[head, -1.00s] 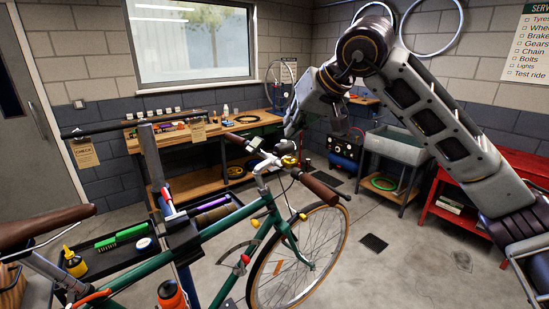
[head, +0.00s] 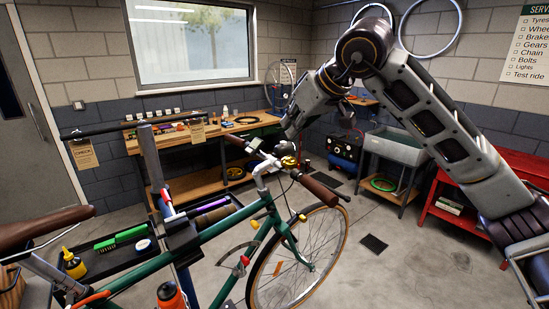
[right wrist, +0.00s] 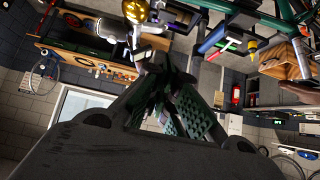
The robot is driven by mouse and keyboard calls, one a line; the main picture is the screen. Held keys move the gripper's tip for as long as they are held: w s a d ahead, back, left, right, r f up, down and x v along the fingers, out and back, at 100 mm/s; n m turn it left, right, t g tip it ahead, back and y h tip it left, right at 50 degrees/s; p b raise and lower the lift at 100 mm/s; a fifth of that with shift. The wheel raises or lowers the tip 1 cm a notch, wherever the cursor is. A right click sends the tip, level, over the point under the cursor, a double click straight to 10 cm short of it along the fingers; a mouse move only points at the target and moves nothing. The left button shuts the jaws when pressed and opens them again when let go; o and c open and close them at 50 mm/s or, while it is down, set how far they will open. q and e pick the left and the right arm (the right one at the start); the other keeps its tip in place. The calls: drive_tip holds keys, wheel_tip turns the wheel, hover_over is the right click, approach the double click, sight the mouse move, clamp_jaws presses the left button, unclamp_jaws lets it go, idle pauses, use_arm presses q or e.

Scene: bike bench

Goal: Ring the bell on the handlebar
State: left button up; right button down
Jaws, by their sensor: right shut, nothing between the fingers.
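The brass bell (head: 289,161) sits on the handlebar of the green bike, near the stem and inboard of the brown right grip (head: 320,190). My right gripper (head: 291,136) is shut and empty, pointing down just above the bell. In the right wrist view the shiny golden bell dome (right wrist: 136,9) shows at the top edge, just beyond the shut fingertips (right wrist: 148,58). A small gap seems to lie between fingertips and bell; I cannot tell its exact size. My left gripper is not in view.
The green bike (head: 230,222) is held by a repair stand (head: 152,165) with a tool tray (head: 105,262). A wooden workbench (head: 205,135) stands behind, under the window. A grey sink (head: 398,147) and red bench (head: 465,190) are at right. Floor right of the front wheel is mostly clear.

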drive_tip(key=shift+w+f, duration=0.1)
drive_tip(key=p, duration=0.2)
hover_over(274, 171)
wheel_tip(274, 171, down, 7)
drive_tip(key=shift+r, duration=0.15)
drive_tip(key=shift+w+f, duration=0.15)
drive_tip(key=shift+f, duration=0.5)
drive_tip(key=shift+f+p, duration=0.45)
drive_tip(key=shift+f, duration=1)
